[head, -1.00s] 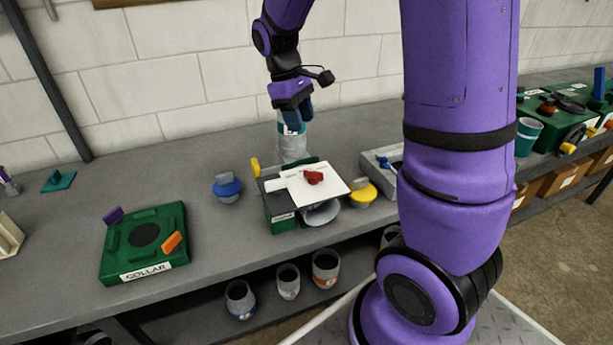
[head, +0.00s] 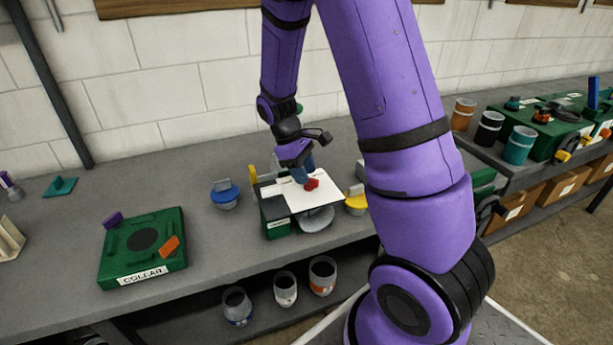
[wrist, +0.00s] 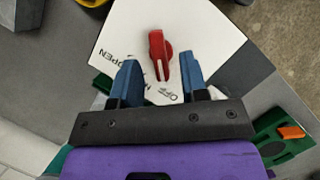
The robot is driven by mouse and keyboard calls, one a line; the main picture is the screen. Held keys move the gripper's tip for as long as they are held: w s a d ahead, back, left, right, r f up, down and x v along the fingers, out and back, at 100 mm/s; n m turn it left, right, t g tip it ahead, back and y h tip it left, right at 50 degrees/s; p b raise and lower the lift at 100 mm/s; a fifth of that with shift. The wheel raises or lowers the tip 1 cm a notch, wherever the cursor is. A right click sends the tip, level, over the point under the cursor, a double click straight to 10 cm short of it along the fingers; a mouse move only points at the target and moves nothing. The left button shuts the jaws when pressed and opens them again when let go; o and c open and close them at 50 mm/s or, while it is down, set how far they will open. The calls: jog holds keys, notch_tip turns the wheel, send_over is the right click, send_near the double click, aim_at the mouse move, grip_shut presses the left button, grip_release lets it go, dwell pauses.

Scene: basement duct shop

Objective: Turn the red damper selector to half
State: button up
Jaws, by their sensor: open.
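The red damper selector (wrist: 159,52) is a knob with a pale pointer line on a white plate (wrist: 205,28). In the wrist view the plate carries the words OPEN and OFF, with other marks partly hidden by a finger. The pointer line faces the gripper side, near OFF. In the head view the selector (head: 312,184) sits on the white plate (head: 318,200) atop a green box. My gripper (wrist: 160,82) is open, its two blue fingers apart, with the selector just beyond and between the fingertips. No contact is visible.
A blue-capped jar (head: 225,195) stands left of the plate and a yellow-capped one (head: 356,201) right of it. A green COLLAR box (head: 143,246) lies further left. Several cups stand on the shelf below. The bench between the COLLAR box and blue jar is clear.

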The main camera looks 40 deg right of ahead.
jog(key=shift+x, duration=0.9)
grip_shut()
jog(key=shift+m, duration=0.3)
jog(key=m, duration=0.1)
jog(key=m+y, duration=0.1)
jog(key=m, duration=0.1)
jog(key=shift+d+g+y, duration=0.2)
jog(key=shift+g+y, duration=0.1)
jog(key=shift+w+m+y, duration=0.1)
jog(key=shift+m+y, duration=0.7)
jog(key=shift+m, duration=1.7)
jog(key=shift+r, duration=0.1)
